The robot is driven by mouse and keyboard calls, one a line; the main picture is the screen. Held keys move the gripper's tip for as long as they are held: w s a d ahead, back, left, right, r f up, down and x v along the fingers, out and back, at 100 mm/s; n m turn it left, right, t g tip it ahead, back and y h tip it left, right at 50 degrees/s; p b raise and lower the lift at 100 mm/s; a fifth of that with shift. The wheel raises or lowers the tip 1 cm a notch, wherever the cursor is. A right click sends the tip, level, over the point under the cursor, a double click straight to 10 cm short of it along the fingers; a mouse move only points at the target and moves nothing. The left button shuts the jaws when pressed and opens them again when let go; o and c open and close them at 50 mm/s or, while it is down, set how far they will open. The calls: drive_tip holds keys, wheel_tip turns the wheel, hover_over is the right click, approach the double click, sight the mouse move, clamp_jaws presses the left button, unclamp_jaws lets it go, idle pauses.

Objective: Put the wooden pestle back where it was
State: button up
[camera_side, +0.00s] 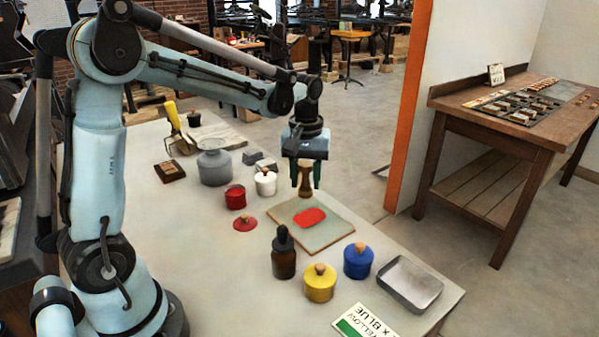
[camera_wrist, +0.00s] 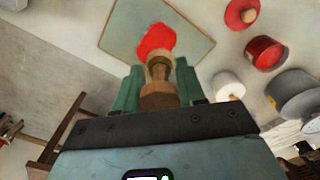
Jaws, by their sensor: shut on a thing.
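The wooden pestle (camera_side: 305,181) is upright between the green fingers of my gripper (camera_side: 305,176), which is shut on it. In the side view it hangs above the far edge of a pale slab (camera_side: 327,236) with a red patch (camera_side: 309,218) on it. In the wrist view the pestle (camera_wrist: 158,88) stands between the fingers of my gripper (camera_wrist: 158,90), with its tip toward the red patch (camera_wrist: 157,40). The tip appears to be off the slab, but the exact gap is hard to tell.
Left of the slab are an open red pot (camera_side: 235,197), its red lid (camera_side: 245,224), a white pot (camera_side: 265,182) and a grey jar (camera_side: 214,167). In front are a dark bottle (camera_side: 284,258), a yellow pot (camera_side: 320,284), a blue pot (camera_side: 358,262) and a metal tray (camera_side: 410,284).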

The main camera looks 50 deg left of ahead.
drive_tip(key=s+r, duration=0.2)
drive_tip(key=s, duration=0.9)
drive_tip(key=shift+s+f, duration=0.1)
drive_tip(key=shift+f, duration=5.05)
drive_tip(key=shift+f, duration=0.2)
drive_tip(key=o, duration=1.1)
drive_tip(key=shift+c, duration=0.2)
drive_tip(key=shift+r, duration=0.1)
